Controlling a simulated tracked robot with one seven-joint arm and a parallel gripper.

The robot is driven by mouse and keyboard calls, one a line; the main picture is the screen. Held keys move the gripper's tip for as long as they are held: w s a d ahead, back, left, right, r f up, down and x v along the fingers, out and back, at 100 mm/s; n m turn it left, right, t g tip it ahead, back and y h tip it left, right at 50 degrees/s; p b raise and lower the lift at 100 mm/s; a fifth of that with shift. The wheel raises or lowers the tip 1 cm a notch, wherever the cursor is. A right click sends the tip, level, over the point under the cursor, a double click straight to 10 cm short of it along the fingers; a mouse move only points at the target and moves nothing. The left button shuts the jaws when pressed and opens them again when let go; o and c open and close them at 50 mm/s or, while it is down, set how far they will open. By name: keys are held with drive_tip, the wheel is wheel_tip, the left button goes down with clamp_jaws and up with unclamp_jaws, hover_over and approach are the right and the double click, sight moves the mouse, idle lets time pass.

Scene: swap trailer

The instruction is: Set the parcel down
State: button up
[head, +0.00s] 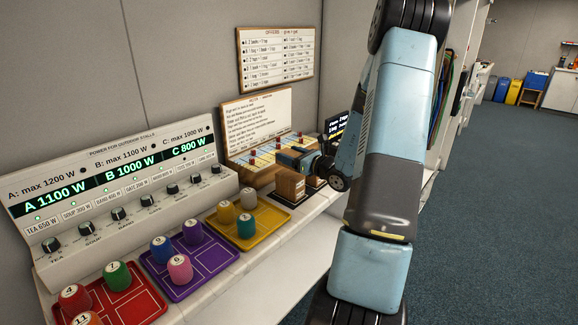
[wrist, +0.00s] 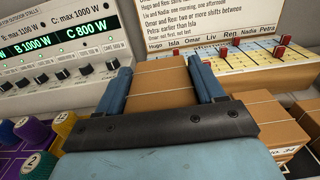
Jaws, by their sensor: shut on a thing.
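My gripper (wrist: 166,82) is shut on a brown cardboard parcel (wrist: 165,75) with a pale strip, which sits between the two blue fingers in the wrist view. In the head view my gripper (head: 295,158) is low over the counter at the far end. The parcel's underside is hidden in the wrist view.
Other brown boxes (wrist: 268,122) stand to the right in the wrist view. A shift board (wrist: 245,65) with red pegs is behind. Yellow (head: 270,217), purple (head: 205,262) and red (head: 140,303) trays with numbered cylinders line the counter beside the power panel (head: 120,180).

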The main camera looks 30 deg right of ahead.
drive_tip(key=shift+w+d+f, duration=0.1)
drive_tip(key=shift+w+f, duration=0.4)
drive_tip(key=shift+f, duration=1.6)
drive_tip(key=shift+f, duration=0.1)
drive_tip(key=o, duration=1.1)
